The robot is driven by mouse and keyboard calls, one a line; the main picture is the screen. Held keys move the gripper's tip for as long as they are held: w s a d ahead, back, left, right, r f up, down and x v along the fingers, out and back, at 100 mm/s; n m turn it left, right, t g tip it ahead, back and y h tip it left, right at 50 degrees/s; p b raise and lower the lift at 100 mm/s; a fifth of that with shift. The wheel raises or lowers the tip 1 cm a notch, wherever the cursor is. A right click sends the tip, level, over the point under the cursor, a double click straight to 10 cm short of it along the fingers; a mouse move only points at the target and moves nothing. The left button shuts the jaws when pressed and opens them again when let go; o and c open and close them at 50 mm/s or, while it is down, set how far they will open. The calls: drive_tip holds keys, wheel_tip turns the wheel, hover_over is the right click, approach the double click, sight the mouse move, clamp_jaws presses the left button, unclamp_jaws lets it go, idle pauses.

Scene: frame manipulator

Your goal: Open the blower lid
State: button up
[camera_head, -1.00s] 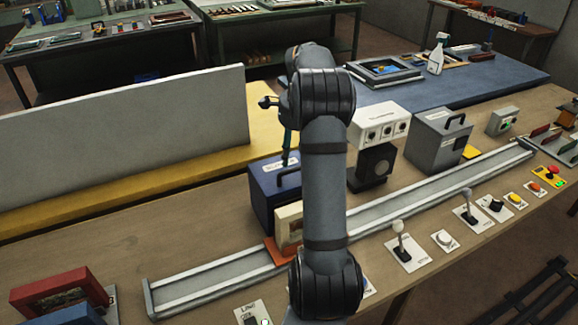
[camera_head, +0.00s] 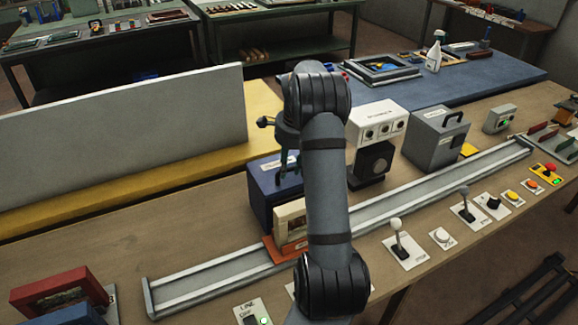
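A dark blue box (camera_head: 262,198) with a pale label on its top stands behind the rail, partly hidden by my arm. A grey box (camera_head: 434,142) with a black handle on top stands at the right, its lid down. Their labels are too small to read, so I cannot tell which is the blower. My gripper (camera_head: 287,178) is just above the blue box's top, pointing down. My arm partly hides it; I cannot tell its finger opening or whether it touches the box.
A white three-knob unit (camera_head: 378,127) sits above a black block (camera_head: 370,163) right of my arm. A long grey rail (camera_head: 420,199) carries an orange carrier with a cream frame (camera_head: 291,222). Levers and buttons line the front edge. A tall grey panel (camera_head: 120,125) stands at left.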

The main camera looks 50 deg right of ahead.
drive_tip(key=c, duration=0.6)
clamp_jaws()
drive_tip(key=shift+w+r, duration=0.1)
drive_tip(key=shift+r, duration=0.05)
